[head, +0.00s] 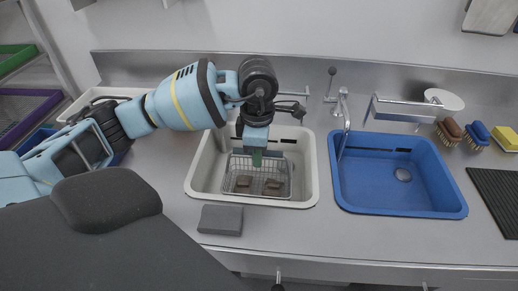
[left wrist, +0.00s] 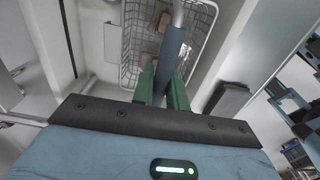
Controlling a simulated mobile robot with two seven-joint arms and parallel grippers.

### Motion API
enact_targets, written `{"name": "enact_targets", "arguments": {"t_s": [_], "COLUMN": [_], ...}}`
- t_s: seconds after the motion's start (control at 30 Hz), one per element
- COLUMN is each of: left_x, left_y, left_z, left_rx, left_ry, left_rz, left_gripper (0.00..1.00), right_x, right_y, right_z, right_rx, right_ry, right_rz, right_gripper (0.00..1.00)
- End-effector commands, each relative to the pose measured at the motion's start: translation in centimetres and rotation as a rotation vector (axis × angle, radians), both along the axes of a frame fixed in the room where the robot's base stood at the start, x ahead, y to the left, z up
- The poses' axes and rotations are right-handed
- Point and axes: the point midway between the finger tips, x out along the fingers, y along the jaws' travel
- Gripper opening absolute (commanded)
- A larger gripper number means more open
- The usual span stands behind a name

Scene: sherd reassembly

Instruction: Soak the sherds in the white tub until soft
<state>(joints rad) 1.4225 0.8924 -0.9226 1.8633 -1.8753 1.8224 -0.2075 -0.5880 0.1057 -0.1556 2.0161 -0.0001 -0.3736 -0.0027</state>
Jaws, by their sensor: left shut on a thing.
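The white tub (head: 205,170) is the left basin in the counter. A wire basket (head: 262,195) sits inside it, and brown sherds (head: 273,187) lie in the basket. My left gripper (head: 257,158) is over the basket, pointing down. In the left wrist view its green fingers (left wrist: 162,88) are shut on a grey basket handle (left wrist: 173,50). The basket (left wrist: 132,45) and sherds (left wrist: 163,20) show beyond the fingers, partly hidden by the handle. I cannot tell the water level. My right gripper is not in view.
A blue basin (head: 400,190) with a tap (head: 345,110) is to the right. A grey block (head: 220,219) lies on the counter in front of the tub. Brushes (head: 450,131), a yellow sponge (head: 504,137) and a black ribbed mat (head: 498,195) are at the right.

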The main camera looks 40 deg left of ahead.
Motion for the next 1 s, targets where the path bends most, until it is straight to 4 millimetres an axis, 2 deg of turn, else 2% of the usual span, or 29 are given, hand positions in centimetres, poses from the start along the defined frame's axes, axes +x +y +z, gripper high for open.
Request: {"name": "enact_targets", "arguments": {"t_s": [0.4,1.0], "left_x": [0.0,0.0], "left_y": [0.0,0.0], "left_z": [-2.3,-2.6], "left_rx": [0.0,0.0], "left_ry": [0.001,0.0], "left_rz": [0.0,0.0], "left_gripper": [0.0,0.0], "right_x": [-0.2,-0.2], "right_y": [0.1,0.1], "right_z": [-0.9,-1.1], "right_rx": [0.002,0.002], "right_ry": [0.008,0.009], "right_rz": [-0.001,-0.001], "right_gripper": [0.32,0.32]}}
